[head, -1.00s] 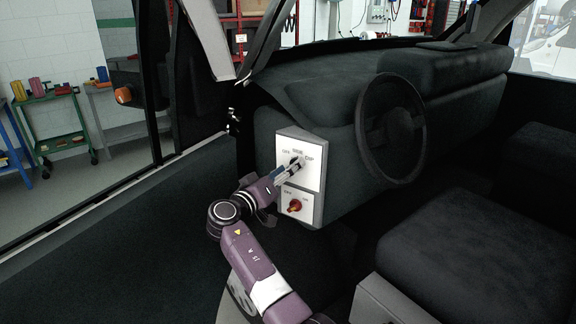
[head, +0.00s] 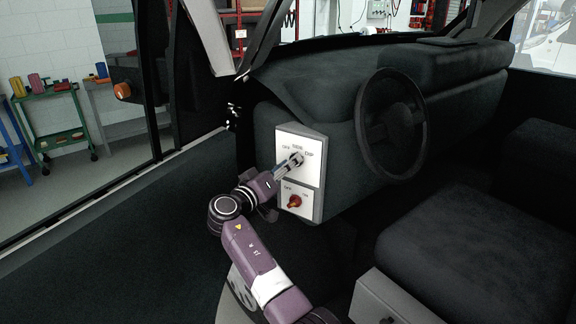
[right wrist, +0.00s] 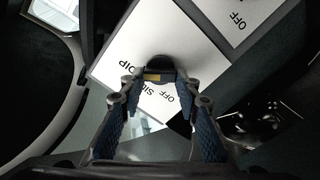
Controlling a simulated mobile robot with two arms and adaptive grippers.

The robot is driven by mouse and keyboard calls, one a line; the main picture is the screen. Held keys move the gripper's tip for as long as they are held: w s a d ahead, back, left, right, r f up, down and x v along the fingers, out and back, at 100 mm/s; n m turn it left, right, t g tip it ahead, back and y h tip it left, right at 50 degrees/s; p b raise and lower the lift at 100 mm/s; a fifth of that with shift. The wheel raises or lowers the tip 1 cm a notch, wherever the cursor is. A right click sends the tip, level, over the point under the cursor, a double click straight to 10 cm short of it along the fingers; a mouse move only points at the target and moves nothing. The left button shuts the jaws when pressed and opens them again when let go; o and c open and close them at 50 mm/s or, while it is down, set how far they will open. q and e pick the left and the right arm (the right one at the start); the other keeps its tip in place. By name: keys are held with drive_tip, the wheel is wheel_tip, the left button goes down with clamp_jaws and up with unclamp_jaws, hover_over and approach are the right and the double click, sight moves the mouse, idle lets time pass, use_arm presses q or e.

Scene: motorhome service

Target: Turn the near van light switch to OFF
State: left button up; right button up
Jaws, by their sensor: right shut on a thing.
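The van light switch is a dark knob (right wrist: 158,64) on a white panel (head: 311,174) marked OFF, SIDE and DIP, on the dashboard's side left of the steering wheel. My right gripper (head: 297,159) reaches up to this panel from below left. In the right wrist view its blue-padded fingers close on the knob, and a small gold bar shows between the fingertips. The fingers largely cover the knob in the head view, so I cannot tell exactly which mark it points to. My left gripper is not in view.
A lower white panel holds a red knob (head: 295,201), close under my right gripper. The steering wheel (head: 424,130) is right of the panel, and a dark seat (head: 470,245) is at the right. The dark floor at the left is clear.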

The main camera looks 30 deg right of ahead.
drive_tip(key=shift+f+n+p, duration=0.2)
drive_tip(key=shift+n+p, duration=1.85)
drive_tip(key=shift+n, duration=3.3)
drive_tip(key=shift+f+n+p, duration=0.2)
drive_tip(key=shift+n+p, duration=1.85)
drive_tip(key=shift+n, duration=3.3)
drive_tip(key=shift+f, duration=0.1)
drive_tip(key=o, duration=1.2)
drive_tip(key=shift+c, duration=0.2)
drive_tip(key=shift+a, duration=0.15)
